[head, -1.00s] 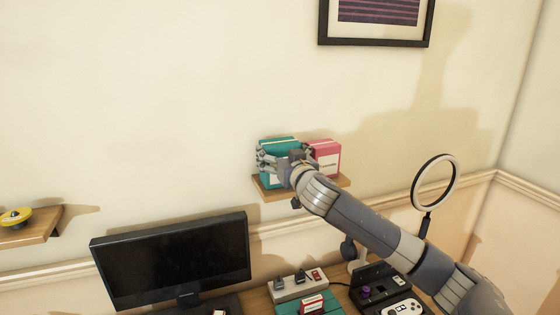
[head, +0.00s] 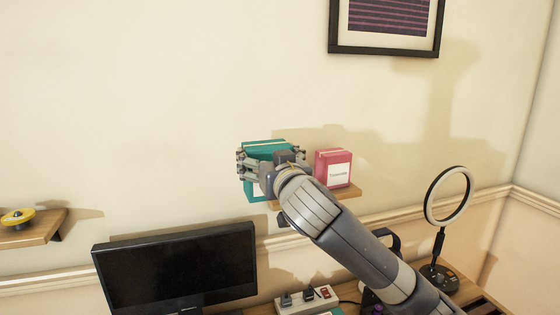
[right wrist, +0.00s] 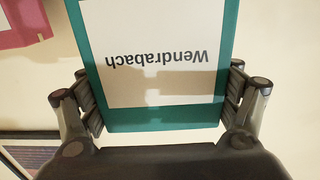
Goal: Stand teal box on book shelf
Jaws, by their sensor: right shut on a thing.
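The teal box (head: 262,148) with a white label is in the grip of my right gripper (head: 272,166) in the head view. It stands about upright at the left end of the small wooden wall shelf (head: 352,192) and reaches past that end. The gripper and arm hide part of it and whether it touches the shelf. In the right wrist view, the fingers (right wrist: 162,98) close on both sides of the teal box (right wrist: 165,120), whose label reads "Wendrabach" upside down. My left gripper is not in view.
A pink box (head: 334,167) stands on the shelf to the right, with a gap between. Another shelf (head: 38,231) holds a yellow object. The wall left of the teal box is clear.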

